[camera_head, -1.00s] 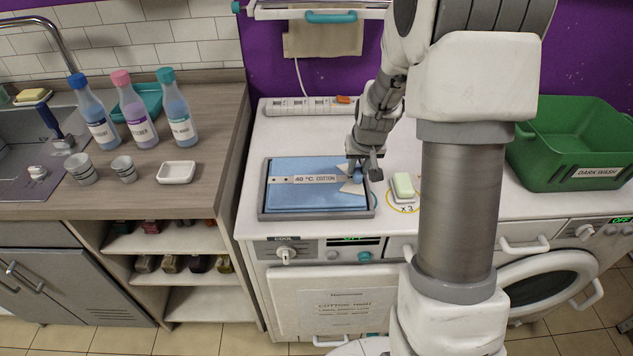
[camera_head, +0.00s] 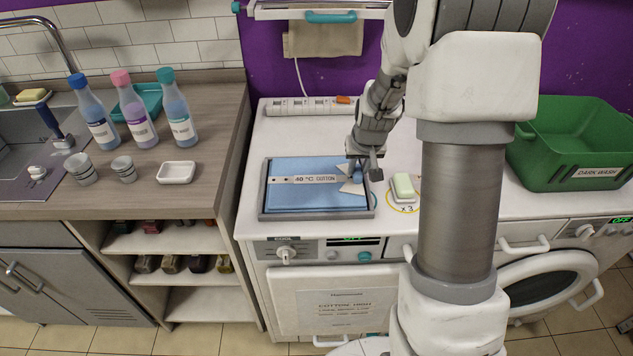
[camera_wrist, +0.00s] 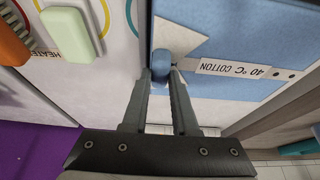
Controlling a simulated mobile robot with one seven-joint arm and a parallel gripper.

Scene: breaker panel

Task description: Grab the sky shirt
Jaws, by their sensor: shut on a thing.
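The sky-blue shirt (camera_head: 300,199) lies folded flat in a grey tray (camera_head: 291,215) on top of the white machine. A pale band (camera_head: 305,179) reading "40 °C COTTON" crosses it, and white collar points show at its right end. My gripper (camera_head: 355,172) is at that right end. In the wrist view my gripper (camera_wrist: 162,78) has its two fingertips closed on a small blue knob (camera_wrist: 161,62) between the collar points of the shirt (camera_wrist: 220,98). The shirt still lies within the tray.
A soap bar (camera_head: 402,185) on a dish sits just right of the tray. A green "DARK WASH" basket (camera_head: 575,145) stands further right. A power strip (camera_head: 305,106) lies behind. Several bottles (camera_head: 135,112) and a white dish (camera_head: 177,172) stand on the left counter.

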